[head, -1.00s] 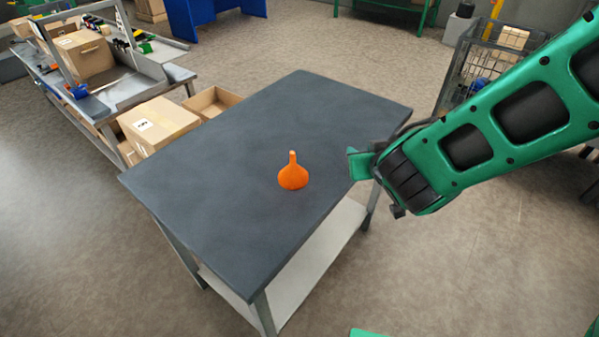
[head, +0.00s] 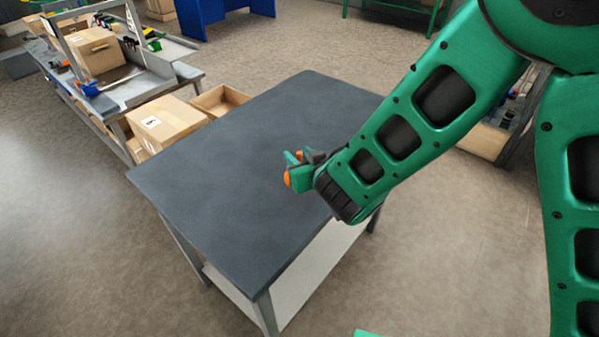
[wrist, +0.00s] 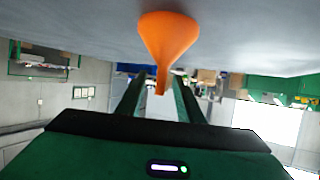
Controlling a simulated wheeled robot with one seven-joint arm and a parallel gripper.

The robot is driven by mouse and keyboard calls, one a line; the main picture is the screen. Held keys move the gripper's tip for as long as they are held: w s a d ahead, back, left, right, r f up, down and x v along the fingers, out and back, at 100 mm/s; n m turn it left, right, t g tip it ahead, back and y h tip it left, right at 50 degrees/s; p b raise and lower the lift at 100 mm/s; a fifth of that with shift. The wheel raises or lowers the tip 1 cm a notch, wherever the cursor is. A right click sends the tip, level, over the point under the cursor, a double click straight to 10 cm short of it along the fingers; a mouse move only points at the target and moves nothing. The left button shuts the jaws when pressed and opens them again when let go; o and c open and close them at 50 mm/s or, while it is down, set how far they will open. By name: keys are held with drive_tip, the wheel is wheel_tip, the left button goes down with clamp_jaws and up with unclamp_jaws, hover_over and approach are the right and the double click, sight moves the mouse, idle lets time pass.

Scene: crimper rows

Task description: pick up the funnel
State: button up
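The orange funnel (wrist: 168,36) stands mouth-down on the dark grey table top (head: 230,150); the wrist view is upside down, so its spout points down there. In the head view only orange bits of the funnel (head: 288,180) show behind my gripper (head: 302,167). In the wrist view my gripper (wrist: 158,82) is open, with its two fingers on either side of the spout. Gaps show between the spout and both fingers, so it does not look held. The exact depth of the spout between the fingers is hard to tell.
The rest of the table top is bare. Cardboard boxes (head: 168,122) stand on the floor beyond its left edge. A workbench (head: 110,95) with a box and small items is at the back left. My arm covers the table's right side.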

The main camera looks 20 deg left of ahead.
drive_tip(key=x, duration=0.4)
drive_tip(key=shift+w, duration=0.1)
drive_tip(key=shift+c, duration=0.2)
clamp_jaws()
drive_tip(key=shift+r, duration=0.25)
drive_tip(key=shift+r, duration=0.6)
wheel_tip(320, 180, up, 2)
drive_tip(key=shift+r, duration=0.25)
drive_tip(key=s+a+r, duration=0.3)
drive_tip(key=s+r, duration=0.4)
drive_tip(key=s, duration=0.4)
drive_tip(key=shift+a, duration=0.35)
